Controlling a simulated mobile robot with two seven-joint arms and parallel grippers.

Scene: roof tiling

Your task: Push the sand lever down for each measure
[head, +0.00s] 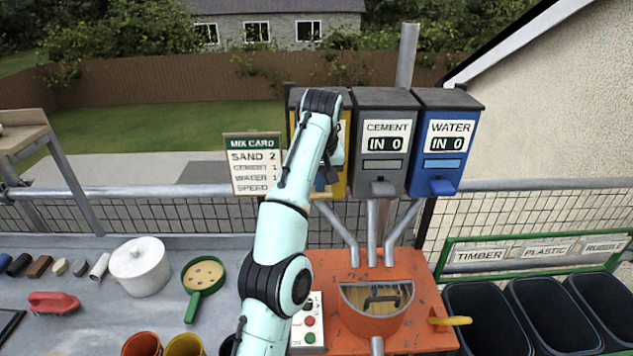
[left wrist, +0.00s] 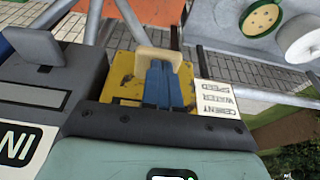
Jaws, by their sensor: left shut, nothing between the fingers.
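The yellow sand dispenser (head: 343,185) stands left of the grey cement dispenser (head: 383,170) and the blue water dispenser (head: 441,165). My left arm covers most of its front, so its counter is hidden. In the left wrist view the cream sand lever (left wrist: 158,55) sticks out of the yellow front. My left gripper (left wrist: 163,68) is shut and empty, with blue fingertips right at the lever; I cannot tell whether they touch it. In the head view the gripper (head: 331,172) is partly hidden by my arm. The mix card (head: 253,165) reads sand 2, cement 1, water 1. My right gripper is not in view.
Pipes run from the dispensers to the orange mixer (head: 410,262). A control box (head: 308,325) with buttons stands at its left. The grey bench holds a white pot (head: 140,267), a green sieve (head: 203,277) and a red brush (head: 53,303). Dark bins (head: 487,318) stand at right.

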